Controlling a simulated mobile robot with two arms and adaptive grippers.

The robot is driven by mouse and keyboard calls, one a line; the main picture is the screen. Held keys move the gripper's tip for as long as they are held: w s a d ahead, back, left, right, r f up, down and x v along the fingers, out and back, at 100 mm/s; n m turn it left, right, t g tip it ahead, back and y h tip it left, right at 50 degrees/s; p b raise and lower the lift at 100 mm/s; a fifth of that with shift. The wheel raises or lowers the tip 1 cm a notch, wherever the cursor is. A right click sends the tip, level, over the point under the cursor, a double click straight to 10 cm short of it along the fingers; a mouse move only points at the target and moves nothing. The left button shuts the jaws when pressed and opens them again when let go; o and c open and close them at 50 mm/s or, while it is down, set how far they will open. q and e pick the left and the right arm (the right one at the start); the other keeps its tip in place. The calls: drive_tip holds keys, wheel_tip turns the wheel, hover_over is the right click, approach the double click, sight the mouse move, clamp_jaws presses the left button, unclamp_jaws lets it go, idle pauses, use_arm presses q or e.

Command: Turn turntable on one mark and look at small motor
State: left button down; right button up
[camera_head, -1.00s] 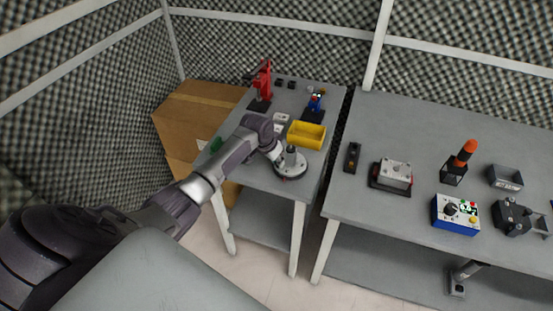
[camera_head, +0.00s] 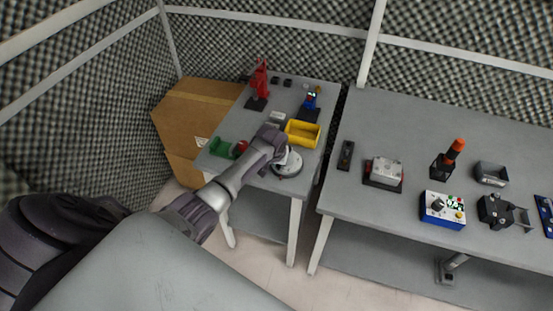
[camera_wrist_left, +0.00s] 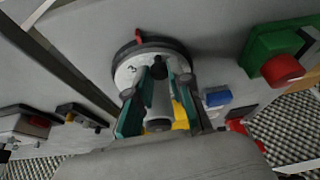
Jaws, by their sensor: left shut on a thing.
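The turntable (camera_head: 291,171) is a round pale disc near the right edge of the left table. The left wrist view shows its dark rim, pale face (camera_wrist_left: 128,74) and a red mark (camera_wrist_left: 138,36) at the rim. A grey upright cylinder (camera_wrist_left: 160,103), which looks like the small motor, stands on the disc. My left gripper (camera_wrist_left: 158,90) has its teal fingers on both sides of this cylinder and is shut on it. In the head view my wrist hides the fingers and most of the cylinder. My right gripper is in neither current view.
A yellow bin (camera_head: 303,134) stands just behind the turntable. A green block with a red knob (camera_head: 222,148) lies left of my arm. A red stand (camera_head: 259,84) and a blue device (camera_head: 310,103) are farther back. The right table (camera_head: 400,130) holds several devices.

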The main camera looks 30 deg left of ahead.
sight(291, 168)
use_arm(q)
drive_tip(key=shift+d+n+y+p, duration=0.3)
drive_tip(key=shift+d+n+p, duration=0.15)
drive_tip(key=shift+n, duration=0.55)
drive_tip(key=shift+w+d+n+y, duration=0.15)
drive_tip(key=shift+d+n+y, duration=0.2)
drive_tip(key=shift+n, duration=0.35)
drive_tip(key=shift+w+d+n+g+y+b, duration=0.15)
drive_tip(key=shift+d+n+g+y+b, duration=0.15)
drive_tip(key=shift+n, duration=0.4)
drive_tip(key=shift+w+d+n+g+y+b, duration=0.15)
drive_tip(key=shift+d+n+g, duration=0.25)
drive_tip(key=shift+n, duration=0.3)
drive_tip(key=shift+w+d+f+n+g+b, duration=0.1)
drive_tip(key=shift+w+d+n+g+b, duration=0.2)
drive_tip(key=shift+n+b, duration=0.5)
drive_tip(key=shift+w+d+f+n+g+b, duration=0.1)
drive_tip(key=shift+w+d+n+g+b, duration=0.15)
drive_tip(key=shift+n+b, duration=0.55)
drive_tip(key=shift+w+d+n+g+y+b, duration=0.15)
drive_tip(key=shift+n+y+b, duration=0.05)
drive_tip(key=shift+n+b, duration=0.35)
drive_tip(key=shift+w+d+n+g+y+b, duration=0.1)
drive_tip(key=shift+d+n+y+b, duration=0.1)
drive_tip(key=shift+n+b, duration=0.3)
drive_tip(key=shift+w+r+n+b, duration=0.2)
drive_tip(key=shift+n+b, duration=0.35)
drive_tip(key=shift+b, duration=0.2)
